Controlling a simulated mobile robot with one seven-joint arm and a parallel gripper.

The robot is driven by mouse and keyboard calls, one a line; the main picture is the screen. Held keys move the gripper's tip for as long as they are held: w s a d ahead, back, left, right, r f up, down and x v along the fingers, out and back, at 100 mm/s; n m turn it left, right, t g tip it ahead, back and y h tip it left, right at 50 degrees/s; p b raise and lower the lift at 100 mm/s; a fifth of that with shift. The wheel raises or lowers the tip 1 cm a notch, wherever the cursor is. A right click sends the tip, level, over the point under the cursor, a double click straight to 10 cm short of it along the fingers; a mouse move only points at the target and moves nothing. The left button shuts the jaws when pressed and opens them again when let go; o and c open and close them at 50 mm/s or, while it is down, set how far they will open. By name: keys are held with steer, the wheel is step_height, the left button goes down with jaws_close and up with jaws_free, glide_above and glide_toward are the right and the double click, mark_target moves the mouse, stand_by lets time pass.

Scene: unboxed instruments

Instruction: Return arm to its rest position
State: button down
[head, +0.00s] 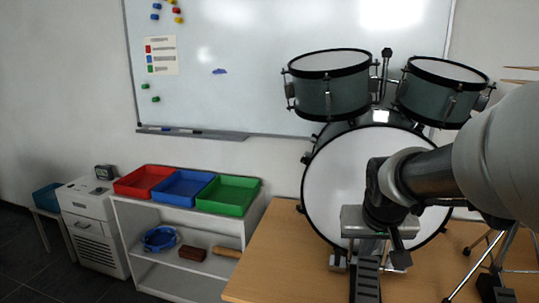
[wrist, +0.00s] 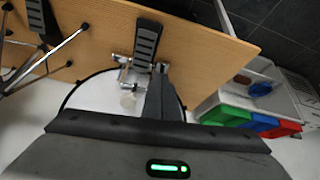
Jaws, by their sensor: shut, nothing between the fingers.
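My arm comes in from the right in the head view and ends in my gripper (head: 399,260), which points down in front of the drum kit's bass drum (head: 335,180). My gripper (wrist: 160,70) also shows in the wrist view, with its dark fingers together and nothing held. In the head view it overlaps the bass drum's lower front and is beside the black pedal (head: 368,280). In the wrist view the pedal (wrist: 147,42) is just beyond the fingertips. I cannot tell the exact gap between them. My arm hides part of the drum's right side.
The wooden table (head: 275,255) bears the drum and a metal stand (head: 480,262) at the right. A white shelf (head: 190,217) at the left holds red (head: 143,180), blue (head: 180,187) and green (head: 228,195) trays. A whiteboard (head: 250,90) hangs behind. Floor at the far left is partly clear.

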steer(key=s+a+r+n+y, duration=0.15)
steer(key=s+a, duration=0.25)
steer(key=s, duration=0.5)
steer(key=s+a+r, duration=0.2)
steer(key=s+a, duration=0.1)
steer(key=s, duration=0.6)
step_height(320, 180, up, 22)
steer(key=p, duration=2.2)
steer(key=shift+w+r, duration=0.15)
steer(key=shift+w, duration=0.2)
